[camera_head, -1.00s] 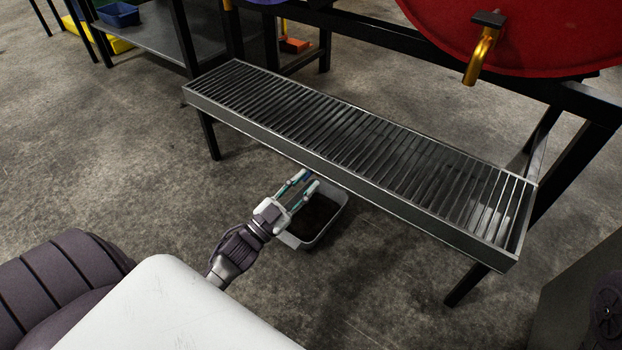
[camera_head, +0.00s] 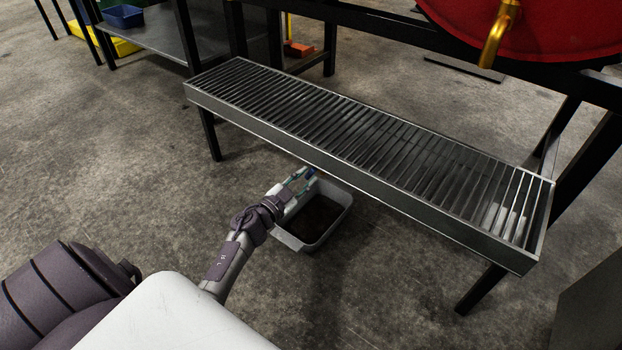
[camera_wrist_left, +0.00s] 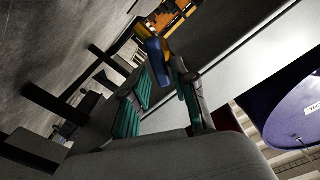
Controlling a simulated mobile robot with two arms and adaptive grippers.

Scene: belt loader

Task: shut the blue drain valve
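The blue drain valve's lever (camera_wrist_left: 154,52) shows in the left wrist view, below an orange-yellow part. In the head view it is only a small blue spot near the fingertips, mostly hidden by the slatted rack's front edge. My left gripper (camera_head: 301,181) is low at that edge, above the grey drain tub. In the left wrist view its two teal-padded fingers (camera_wrist_left: 165,82) stand apart, with the blue lever's lower end at the gap between their tips. I cannot tell whether either finger touches it. My right gripper is in neither view.
The long slatted rack (camera_head: 340,183) stands just above and beyond the left gripper. The grey tub (camera_head: 338,226) sits on the floor under it. A red drum (camera_head: 560,30) with a brass tap (camera_head: 499,35) is at upper right. Floor to the left is clear.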

